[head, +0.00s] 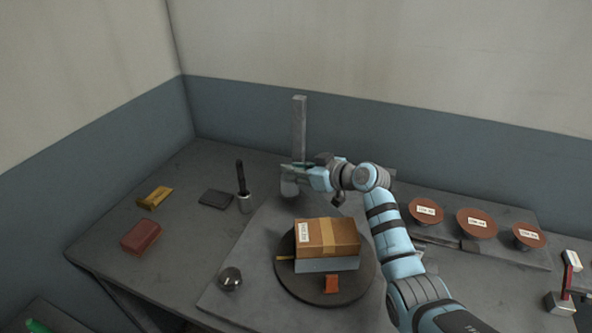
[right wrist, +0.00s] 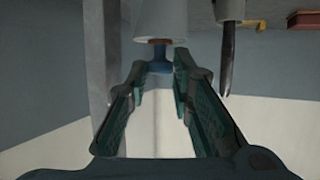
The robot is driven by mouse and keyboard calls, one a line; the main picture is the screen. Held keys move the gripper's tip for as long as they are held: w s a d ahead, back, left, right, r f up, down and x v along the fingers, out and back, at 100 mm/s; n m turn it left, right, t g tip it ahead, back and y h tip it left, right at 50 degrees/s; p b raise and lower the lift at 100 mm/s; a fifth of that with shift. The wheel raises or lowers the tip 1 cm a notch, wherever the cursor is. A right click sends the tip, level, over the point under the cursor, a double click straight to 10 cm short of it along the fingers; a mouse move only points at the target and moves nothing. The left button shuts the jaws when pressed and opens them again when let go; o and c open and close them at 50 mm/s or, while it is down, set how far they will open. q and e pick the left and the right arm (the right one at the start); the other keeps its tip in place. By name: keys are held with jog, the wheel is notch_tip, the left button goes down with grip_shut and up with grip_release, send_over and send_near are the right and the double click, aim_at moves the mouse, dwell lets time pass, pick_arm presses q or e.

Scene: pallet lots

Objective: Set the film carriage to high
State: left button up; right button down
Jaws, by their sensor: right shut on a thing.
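The grey upright mast (head: 299,125) stands behind the turntable; it also shows in the right wrist view (right wrist: 95,70). The film carriage is low on it, with a pale film roll (head: 290,188) beside the mast. In the right wrist view the roll (right wrist: 160,18) has a brown core end and a blue knob (right wrist: 157,62) beyond it. My right gripper (head: 287,171) is at the carriage, shut on the blue knob; its fingertips (right wrist: 161,70) lie either side of it. The arm partly hides the carriage. My left gripper is not in view.
A cup with a black tool (head: 243,195) stands near the mast. Labelled brown discs (head: 476,223) are at right.

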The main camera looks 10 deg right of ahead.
notch_tip(320, 180, up, 5)
jog(key=p, duration=0.3)
jog(key=shift+f+p, duration=0.1)
jog(key=shift+p, duration=0.25)
jog(key=shift+w+f, duration=0.1)
jog(key=c, duration=1.6)
grip_release()
jog(key=shift+o, duration=0.8)
jog(key=v, duration=1.2)
